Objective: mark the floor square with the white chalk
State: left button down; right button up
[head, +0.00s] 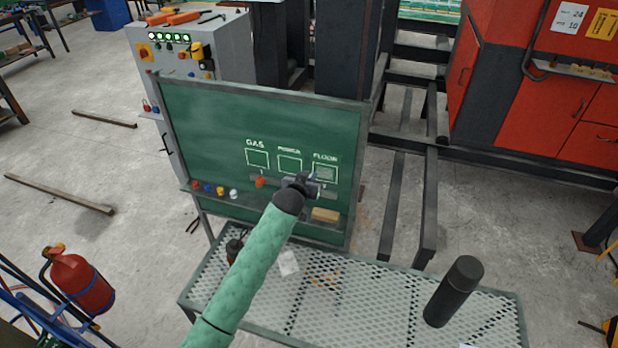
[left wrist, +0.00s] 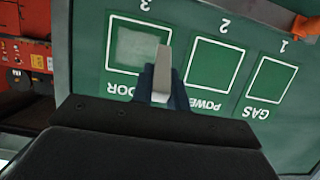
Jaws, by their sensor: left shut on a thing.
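The green chalkboard (head: 215,130) stands behind a mesh bench and carries three outlined squares labelled GAS, POWER and FLOOR. The floor square (head: 325,173) is the rightmost in the head view and has a pale grey smear inside. In the left wrist view, the board appears upside down, and the smeared floor square (left wrist: 125,48) is at left. My left gripper (head: 305,184) is in front of the board by the floor square. It is shut on a pale stick, the white chalk (left wrist: 163,75), whose tip overlaps the floor square's lower right corner; contact cannot be told.
The board's ledge holds small coloured pieces, including a blue one (head: 208,188) and a white one (head: 234,194), and a tan block (head: 325,215). A red extinguisher (head: 79,282) stands at left.

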pick_arm(q)
jog(key=shift+w+d, duration=0.25)
jog(key=shift+w, duration=0.5)
dwell(0.4)
